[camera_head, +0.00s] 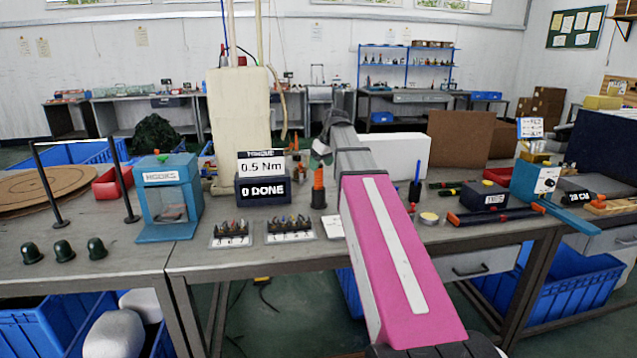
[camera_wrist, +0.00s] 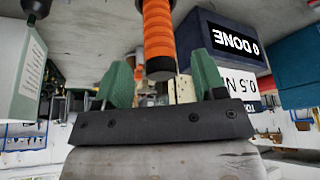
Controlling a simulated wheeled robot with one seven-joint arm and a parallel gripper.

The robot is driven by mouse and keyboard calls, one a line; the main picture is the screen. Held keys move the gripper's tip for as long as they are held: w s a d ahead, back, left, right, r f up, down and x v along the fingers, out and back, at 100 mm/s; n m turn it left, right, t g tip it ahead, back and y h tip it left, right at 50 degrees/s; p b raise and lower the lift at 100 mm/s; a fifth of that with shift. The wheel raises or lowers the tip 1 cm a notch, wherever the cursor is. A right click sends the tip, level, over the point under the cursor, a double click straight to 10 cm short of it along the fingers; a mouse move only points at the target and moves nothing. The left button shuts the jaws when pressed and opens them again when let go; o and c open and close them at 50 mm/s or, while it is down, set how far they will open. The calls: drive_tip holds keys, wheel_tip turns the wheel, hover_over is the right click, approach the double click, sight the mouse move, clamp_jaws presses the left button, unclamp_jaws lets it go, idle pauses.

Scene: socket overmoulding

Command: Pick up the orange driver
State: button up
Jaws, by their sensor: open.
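The orange driver (camera_head: 318,182) stands upright on the table, its lower end in a dark holder. It is right of the torque display box (camera_head: 262,190). My gripper (camera_head: 321,152) is just above and beside the driver's top, with its green fingers apart. In the wrist view, which looks upside down, the ribbed orange driver (camera_wrist: 158,35) lines up with the gap between the green fingers of my gripper (camera_wrist: 163,82). The fingers do not touch it. I cannot tell how far its end reaches between them.
The torque box reading "0.5 Nm" and "0 DONE" is close by in the wrist view (camera_wrist: 228,45). Two trays of small bits (camera_head: 232,234) lie in front. A cream column (camera_head: 238,120) rises behind.

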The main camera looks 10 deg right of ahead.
sight(319, 170)
drive_tip(key=shift+x, duration=1.9)
drive_tip(key=c, duration=1.1)
drive_tip(key=shift+r, duration=0.1)
